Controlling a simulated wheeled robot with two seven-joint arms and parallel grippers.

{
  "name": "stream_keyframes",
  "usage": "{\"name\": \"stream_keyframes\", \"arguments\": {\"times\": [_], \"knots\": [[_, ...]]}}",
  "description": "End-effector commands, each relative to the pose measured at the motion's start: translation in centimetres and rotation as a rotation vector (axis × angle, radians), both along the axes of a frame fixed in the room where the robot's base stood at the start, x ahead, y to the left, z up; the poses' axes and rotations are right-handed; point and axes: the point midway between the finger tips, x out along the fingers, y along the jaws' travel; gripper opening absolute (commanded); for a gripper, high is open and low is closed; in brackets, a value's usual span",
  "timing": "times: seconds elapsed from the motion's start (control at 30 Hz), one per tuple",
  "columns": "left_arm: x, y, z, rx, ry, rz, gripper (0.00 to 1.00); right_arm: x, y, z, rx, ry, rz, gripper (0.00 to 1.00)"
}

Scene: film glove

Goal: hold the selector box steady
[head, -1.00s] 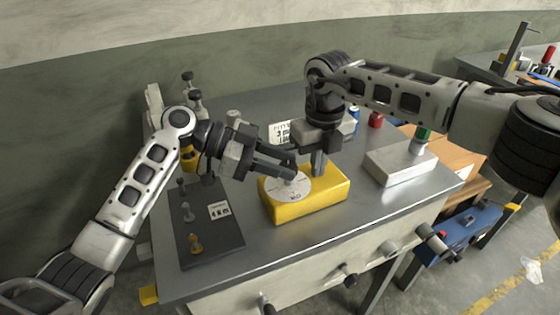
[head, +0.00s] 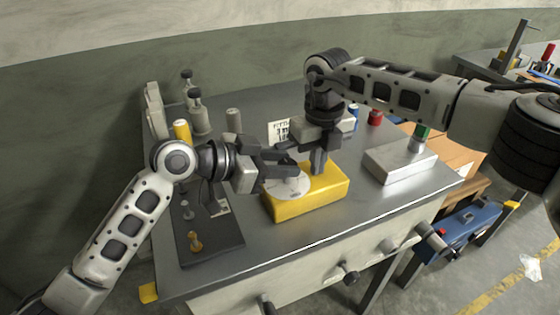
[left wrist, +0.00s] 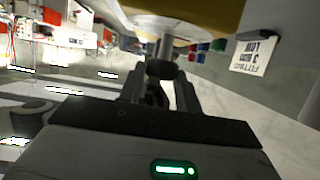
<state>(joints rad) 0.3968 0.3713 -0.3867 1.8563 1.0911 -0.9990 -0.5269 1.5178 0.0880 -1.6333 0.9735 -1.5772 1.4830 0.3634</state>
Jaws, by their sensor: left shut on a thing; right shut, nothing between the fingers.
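The selector box (head: 322,198) is a yellow block on the grey bench, with a pale round dial (head: 288,189) on top. My left gripper (head: 290,166) reaches in from the left over the dial and is shut on the dial's knob. The left wrist view shows the knob (left wrist: 162,68) as a dark piece on a pale stem, between the left fingers (left wrist: 160,88), with the yellow box (left wrist: 215,14) beyond. My right gripper (head: 318,167) is shut and points down at the box's top behind the dial. Whether its fingertips touch the box is unclear.
A dark panel (head: 212,246) with small pegs lies left of the box. Grey cylinders and a yellow one (head: 182,130) stand behind it. A printed card (head: 279,130) stands behind the box. A pale metal block (head: 400,164) is at the right. The bench front is clear.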

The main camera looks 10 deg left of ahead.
Motion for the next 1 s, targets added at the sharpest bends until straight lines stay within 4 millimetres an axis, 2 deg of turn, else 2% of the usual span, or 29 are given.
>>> {"name": "stream_keyframes", "arguments": {"times": [0.03, 0.37, 0.4, 0.47, 0.77, 0.87, 1.0], "knots": [[-0.2, -0.1, -0.3, 0.0, 0.006, -0.001, 0.11, -0.1, -0.3, -0.7, -0.008, 0.004, -0.003, 0.0], [-0.2, -0.1, -0.2, 0.0, 0.006, 0.0, 0.11, 0.0, -0.3, -0.7, -0.008, 0.004, -0.004, 0.0], [-0.2, -0.1, -0.2, 0.0, 0.006, 0.0, 0.42, 0.0, -0.3, -0.7, -0.008, 0.004, -0.004, 0.0], [-0.2, -0.1, -0.2, 0.0, 0.005, 0.0, 0.55, 0.0, -0.3, -0.7, -0.008, 0.004, -0.004, 0.0], [-0.1, 0.1, -0.1, -0.001, 0.002, 0.003, 0.55, -0.1, -0.3, -0.7, -0.009, 0.005, -0.004, 0.0], [-0.5, 0.7, 0.2, 0.001, -0.001, 0.004, 0.55, -0.1, -0.3, -0.7, -0.009, 0.005, -0.003, 0.0], [-1.7, 2.7, 1.1, 0.004, -0.001, 0.004, 0.55, -0.1, -0.3, -0.7, -0.009, 0.005, -0.003, 0.0]]}}
